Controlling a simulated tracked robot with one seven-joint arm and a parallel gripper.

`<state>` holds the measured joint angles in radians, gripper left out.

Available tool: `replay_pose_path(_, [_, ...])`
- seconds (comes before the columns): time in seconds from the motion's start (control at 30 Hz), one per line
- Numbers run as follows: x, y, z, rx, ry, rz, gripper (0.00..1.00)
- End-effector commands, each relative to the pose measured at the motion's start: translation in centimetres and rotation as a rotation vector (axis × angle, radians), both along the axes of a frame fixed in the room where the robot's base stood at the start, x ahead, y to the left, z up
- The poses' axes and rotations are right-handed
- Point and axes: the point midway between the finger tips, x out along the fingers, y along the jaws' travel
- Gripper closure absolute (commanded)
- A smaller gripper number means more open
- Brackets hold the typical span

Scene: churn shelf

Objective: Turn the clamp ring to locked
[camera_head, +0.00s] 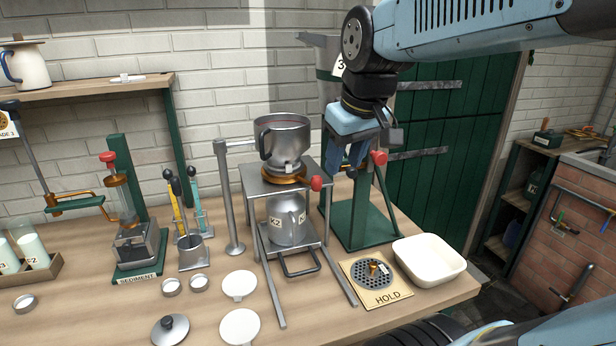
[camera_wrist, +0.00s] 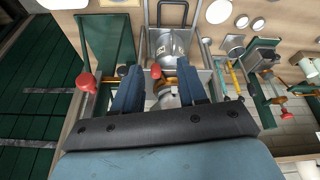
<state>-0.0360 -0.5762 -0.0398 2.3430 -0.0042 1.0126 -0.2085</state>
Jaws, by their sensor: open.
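The clamp ring (camera_head: 284,178) is a copper-coloured band under the metal funnel (camera_head: 284,137) on the grey stand. Its red knob (camera_head: 316,183) points to the right in the head view. My gripper (camera_head: 345,168) is open and empty, fingers pointing down, above and to the right of the knob. In the wrist view the red knob (camera_wrist: 156,71) shows between the two blue fingers, beside the ring (camera_wrist: 172,84), which my gripper partly hides. No contact is visible. Lock markings are too small to tell.
A second red knob (camera_head: 379,157) on the green stand (camera_head: 370,222) is close to my gripper's right. The K2 can (camera_head: 287,222) stands under the ring. A HOLD plate (camera_head: 376,284) and white tray (camera_head: 429,261) lie in front. The K3 vessel hangs behind my wrist.

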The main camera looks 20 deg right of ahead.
Motion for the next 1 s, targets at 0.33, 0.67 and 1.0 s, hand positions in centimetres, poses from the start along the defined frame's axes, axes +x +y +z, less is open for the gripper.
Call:
replay_pose_path(0.33, [8.0, -0.5, 2.1, -0.074, 0.181, 0.285, 0.45])
replay_pose_path(0.67, [14.3, -0.5, 2.4, -0.115, 0.318, 0.518, 0.45])
replay_pose_path(1.0, [15.7, -0.4, 1.3, -0.122, 0.348, 0.573, 0.45])
